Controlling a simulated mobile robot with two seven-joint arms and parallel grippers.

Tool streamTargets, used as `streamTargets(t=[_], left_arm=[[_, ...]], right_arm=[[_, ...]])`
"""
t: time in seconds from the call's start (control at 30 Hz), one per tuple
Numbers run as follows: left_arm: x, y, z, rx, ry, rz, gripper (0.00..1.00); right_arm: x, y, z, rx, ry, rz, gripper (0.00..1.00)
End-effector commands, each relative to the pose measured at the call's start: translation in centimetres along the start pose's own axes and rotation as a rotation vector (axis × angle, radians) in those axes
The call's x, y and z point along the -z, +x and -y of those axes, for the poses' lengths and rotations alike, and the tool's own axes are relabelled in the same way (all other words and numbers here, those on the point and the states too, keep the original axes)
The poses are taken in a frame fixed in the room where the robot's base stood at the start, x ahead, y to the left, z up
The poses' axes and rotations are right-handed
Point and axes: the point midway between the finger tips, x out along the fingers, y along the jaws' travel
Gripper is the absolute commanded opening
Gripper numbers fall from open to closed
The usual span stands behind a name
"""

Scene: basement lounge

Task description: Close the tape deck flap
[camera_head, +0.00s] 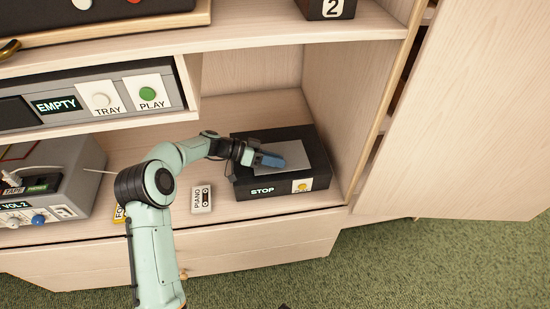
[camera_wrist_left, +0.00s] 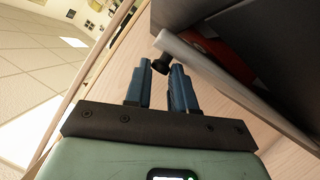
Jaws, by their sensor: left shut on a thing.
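The black tape deck (camera_head: 262,191) sits on the lower shelf at the right, with STOP lettering and a yellow button (camera_head: 301,186) on its front. Its light grey flap (camera_head: 291,153) shows on top; its exact angle is hard to tell in the head view. My left gripper (camera_head: 268,160) is over the flap. In the left wrist view its blue fingers (camera_wrist_left: 162,72) are shut on a small black knob (camera_wrist_left: 161,62) by the flap's pale edge (camera_wrist_left: 205,68). Something red (camera_wrist_left: 222,55) shows in a gap beside that edge.
A grey device (camera_head: 48,190) with cables is further left. The shelf's side wall (camera_head: 335,110) is close on the deck's right.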

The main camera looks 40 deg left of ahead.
Motion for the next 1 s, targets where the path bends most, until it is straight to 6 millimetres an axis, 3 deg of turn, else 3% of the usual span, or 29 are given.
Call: streamTargets(t=[0.37, 0.4, 0.47, 0.8, 1.0], left_arm=[[-0.6, 0.4, -0.4, -0.024, -0.014, 0.010, 0.00], [-0.6, 0.4, -0.4, -0.024, -0.014, 0.010, 0.30], [-0.6, 0.4, -0.4, -0.024, -0.014, 0.009, 0.48], [-0.3, -0.1, -0.2, -0.014, -0.007, 0.005, 0.48], [-0.2, -3.1, -0.2, -0.009, -0.007, 0.004, 0.48]], right_arm=[[0.0, 0.0, 0.0, 0.000, 0.000, 0.000, 0.93], [0.0, 0.0, 0.0, 0.000, 0.000, 0.000, 0.93], [0.0, 0.0, 0.0, 0.000, 0.000, 0.000, 0.93], [0.1, -0.1, 0.1, 0.001, -0.001, -0.003, 0.93], [1.2, -1.1, 1.0, 0.018, -0.010, -0.041, 0.93]])
